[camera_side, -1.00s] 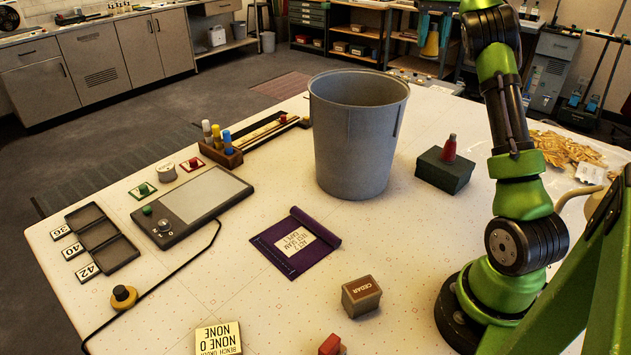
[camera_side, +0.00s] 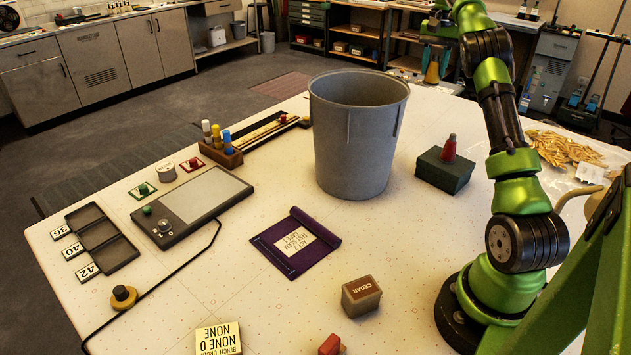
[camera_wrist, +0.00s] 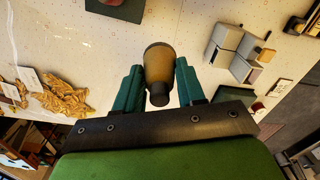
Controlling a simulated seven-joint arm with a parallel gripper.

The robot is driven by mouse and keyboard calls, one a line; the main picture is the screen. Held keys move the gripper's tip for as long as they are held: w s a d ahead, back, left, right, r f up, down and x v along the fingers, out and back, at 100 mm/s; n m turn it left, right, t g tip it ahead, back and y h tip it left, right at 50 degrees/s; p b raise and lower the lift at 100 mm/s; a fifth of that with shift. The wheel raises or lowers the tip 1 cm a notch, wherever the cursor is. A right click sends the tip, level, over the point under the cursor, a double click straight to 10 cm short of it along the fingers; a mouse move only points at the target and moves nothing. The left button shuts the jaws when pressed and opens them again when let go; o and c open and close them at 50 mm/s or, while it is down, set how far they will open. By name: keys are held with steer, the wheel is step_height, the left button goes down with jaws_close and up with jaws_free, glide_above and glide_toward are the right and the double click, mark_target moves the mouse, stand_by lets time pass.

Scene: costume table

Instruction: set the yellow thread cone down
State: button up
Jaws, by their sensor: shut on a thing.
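My gripper (camera_side: 434,58) is at the far side of the table, behind the dark green box and right of the grey bin. It is shut on the yellow thread cone (camera_side: 432,73), which hangs upright between the teal fingers. In the wrist view the cone (camera_wrist: 158,60), dull yellow-brown with a dark tip, sits between the two fingers (camera_wrist: 159,88). The cone's lower end shows close to the table's far edge in the side view; I cannot tell whether it touches the surface.
The grey bin (camera_side: 352,145) is the tall obstacle. The dark green box (camera_side: 443,172) with a red cone (camera_side: 449,148) stands on the white table (camera_side: 400,250). A tan heap (camera_side: 560,146) lies right of my arm. In the wrist view, grey blocks (camera_wrist: 231,45) stand right of the cone.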

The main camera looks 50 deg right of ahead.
steer(key=shift+m, duration=0.4)
steer(key=w+f, duration=0.2)
steer(key=f, duration=0.6)
steer(key=w+f, duration=0.1)
steer(key=f, duration=0.6)
steer(key=w+d+f, duration=0.1)
steer(key=w+f, duration=0.1)
steer(key=f, duration=0.6)
steer(key=shift+w+f, duration=0.3)
steer(key=shift+f, duration=0.1)
steer(key=o, duration=1.1)
steer(key=shift+c, duration=0.2)
step_height(320, 180, up, 12)
steer(key=shift+a+r, duration=0.1)
steer(key=shift+r, duration=0.1)
